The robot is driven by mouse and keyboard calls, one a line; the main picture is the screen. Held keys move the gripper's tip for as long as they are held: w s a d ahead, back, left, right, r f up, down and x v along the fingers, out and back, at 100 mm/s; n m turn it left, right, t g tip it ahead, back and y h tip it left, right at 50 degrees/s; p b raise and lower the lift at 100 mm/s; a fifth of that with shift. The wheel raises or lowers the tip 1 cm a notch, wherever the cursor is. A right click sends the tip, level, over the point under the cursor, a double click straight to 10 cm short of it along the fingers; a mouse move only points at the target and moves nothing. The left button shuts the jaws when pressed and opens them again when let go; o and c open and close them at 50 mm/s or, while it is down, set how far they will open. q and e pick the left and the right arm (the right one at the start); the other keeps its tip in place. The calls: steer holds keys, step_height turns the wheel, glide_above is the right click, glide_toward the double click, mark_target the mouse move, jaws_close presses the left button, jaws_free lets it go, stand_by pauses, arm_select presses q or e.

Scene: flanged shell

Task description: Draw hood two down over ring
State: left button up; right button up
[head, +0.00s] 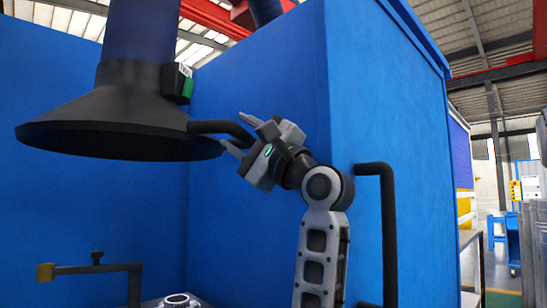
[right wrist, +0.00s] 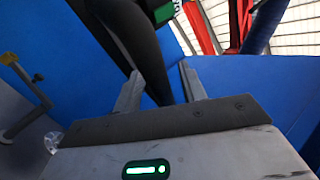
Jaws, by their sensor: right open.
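The hood (head: 115,110) is a dark cone hanging from a blue duct at the upper left in the head view. A pale metal ring-shaped part (head: 177,300) shows at the bottom edge of the head view, below and right of the hood, mostly cut off. My left gripper is out of view.
A dark post with a side arm and a brass-coloured end (head: 46,272) stands below the hood. Blue booth walls (head: 260,75) stand behind and right of the hood. A black bent rail (head: 388,230) is on the right wall, close to my right arm.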

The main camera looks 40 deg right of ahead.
steer(key=b+v, duration=0.1)
steer(key=v, duration=1.3)
steer(key=shift+s+f, duration=0.1)
